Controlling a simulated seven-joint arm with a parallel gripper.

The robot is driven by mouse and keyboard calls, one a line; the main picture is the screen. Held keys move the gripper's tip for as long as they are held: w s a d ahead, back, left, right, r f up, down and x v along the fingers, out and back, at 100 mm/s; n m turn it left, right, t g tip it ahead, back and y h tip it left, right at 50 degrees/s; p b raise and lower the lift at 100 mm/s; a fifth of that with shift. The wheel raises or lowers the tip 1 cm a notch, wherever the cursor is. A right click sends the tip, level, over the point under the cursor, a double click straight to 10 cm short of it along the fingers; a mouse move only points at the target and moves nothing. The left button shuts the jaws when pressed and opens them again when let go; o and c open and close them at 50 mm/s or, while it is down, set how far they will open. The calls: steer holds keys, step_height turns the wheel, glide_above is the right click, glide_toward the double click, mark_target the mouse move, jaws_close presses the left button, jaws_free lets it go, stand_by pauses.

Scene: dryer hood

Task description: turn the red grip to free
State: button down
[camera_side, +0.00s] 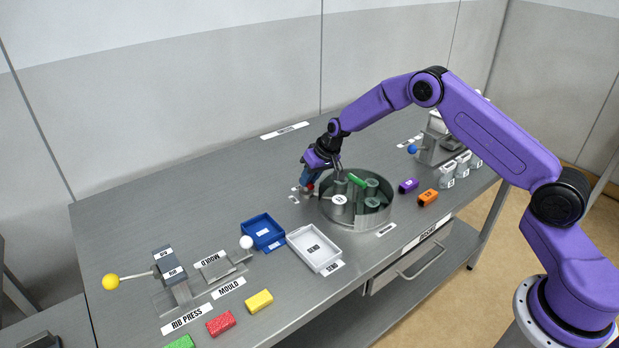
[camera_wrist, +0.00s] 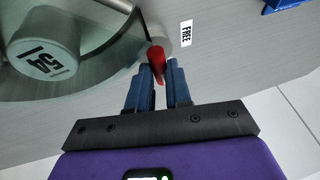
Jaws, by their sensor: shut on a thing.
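The red grip (camera_wrist: 157,60) is between the fingers of my gripper (camera_wrist: 158,75) in the wrist view. My gripper is shut on it. The grip's far end meets a grey round part beside the rim of the round metal drum. A white label reading FREE (camera_wrist: 186,33) lies just right of the grip. In the side view my gripper (camera_side: 308,186) is at the left side of the drum (camera_side: 358,219), and only a little of the red grip (camera_side: 310,186) shows under the fingers.
The drum holds several grey-green cylinders and a green bar (camera_side: 357,180). A blue tray (camera_side: 263,232) and a white tray (camera_side: 315,250) stand to the left and front. Purple (camera_side: 408,185) and orange (camera_side: 428,197) blocks lie right of the drum. The table behind the drum is mostly clear.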

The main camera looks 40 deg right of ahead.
steer(key=shift+n, duration=0.3)
steer(key=n+y, duration=0.1)
steer(key=n, duration=0.1)
steer(key=shift+w+d+n+g, duration=0.1)
steer(key=shift+n+g, duration=0.2)
steer(key=n, duration=0.2)
steer(key=n+g+y, duration=0.1)
steer(key=n, duration=0.1)
steer(key=shift+w+n+g, duration=0.2)
steer(key=shift+n+g, duration=0.1)
steer(key=n, duration=0.2)
steer(key=n+g, duration=0.1)
steer(key=shift+w+d+n+g+y, duration=0.1)
steer(key=shift+w+n+g+y, duration=0.05)
steer(key=shift+n+g+y, duration=0.2)
steer(key=shift+n+g, duration=0.45)
steer(key=shift+n, duration=0.8)
steer(key=shift+n+g, duration=0.3)
steer(key=shift+n, duration=0.3)
steer(key=c, duration=1.1)
jaws_free()
steer(key=shift+o, duration=0.2)
steer(key=shift+w, duration=0.1)
